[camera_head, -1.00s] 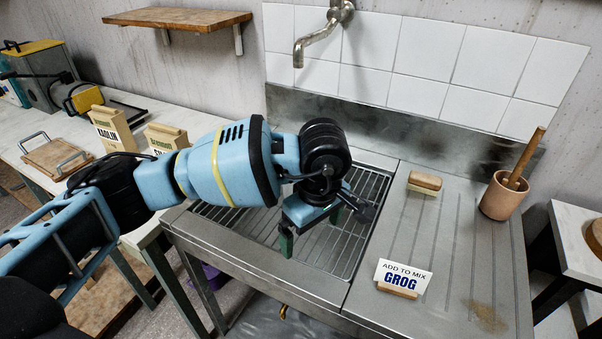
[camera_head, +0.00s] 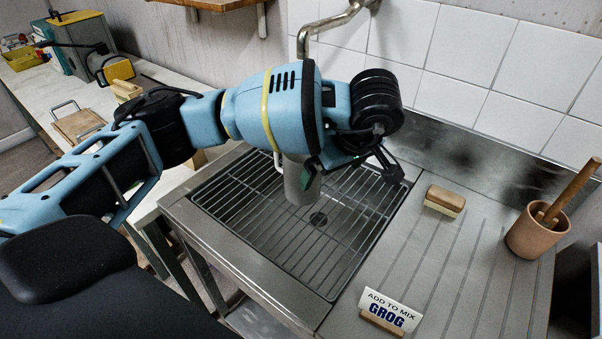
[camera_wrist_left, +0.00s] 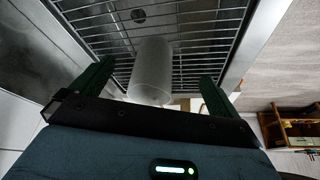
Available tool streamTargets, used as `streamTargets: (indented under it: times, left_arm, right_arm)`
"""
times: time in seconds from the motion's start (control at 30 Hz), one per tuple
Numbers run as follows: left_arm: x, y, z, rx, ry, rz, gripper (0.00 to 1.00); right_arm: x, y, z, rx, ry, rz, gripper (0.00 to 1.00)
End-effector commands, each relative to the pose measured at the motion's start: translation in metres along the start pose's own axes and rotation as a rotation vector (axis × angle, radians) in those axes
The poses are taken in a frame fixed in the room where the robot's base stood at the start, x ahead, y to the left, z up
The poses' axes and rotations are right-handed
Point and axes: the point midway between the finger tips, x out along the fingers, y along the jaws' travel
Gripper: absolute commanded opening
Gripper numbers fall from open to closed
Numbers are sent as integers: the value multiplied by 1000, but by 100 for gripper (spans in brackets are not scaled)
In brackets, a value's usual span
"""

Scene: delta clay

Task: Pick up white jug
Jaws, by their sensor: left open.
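The white jug (camera_head: 301,185) stands on the wire rack in the sink in the head view, looking pale grey there. Its top is hidden behind my left arm, and part of its handle shows on its left side. My left gripper (camera_head: 312,172) is at the jug's upper part, with one green finger showing against it. In the left wrist view the jug (camera_wrist_left: 152,68) lies between the two spread fingers of the open gripper (camera_wrist_left: 155,80). Room shows on both sides, so the jaws are not closed on it. My right gripper is not in view.
The wire rack (camera_head: 345,236) covers the sink basin. A tap (camera_head: 325,24) hangs above at the back. On the drainboard to the right are a brush (camera_head: 445,200), a GROG sign (camera_head: 388,312) and a clay pot (camera_head: 537,236) holding a wooden tool.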

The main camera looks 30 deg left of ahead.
Motion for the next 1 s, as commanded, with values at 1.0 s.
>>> streamTargets:
  times: [1.0]
  left_arm:
    - [50,-1,-100,-1,-2,-3,100]
  right_arm:
    - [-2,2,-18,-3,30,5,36]
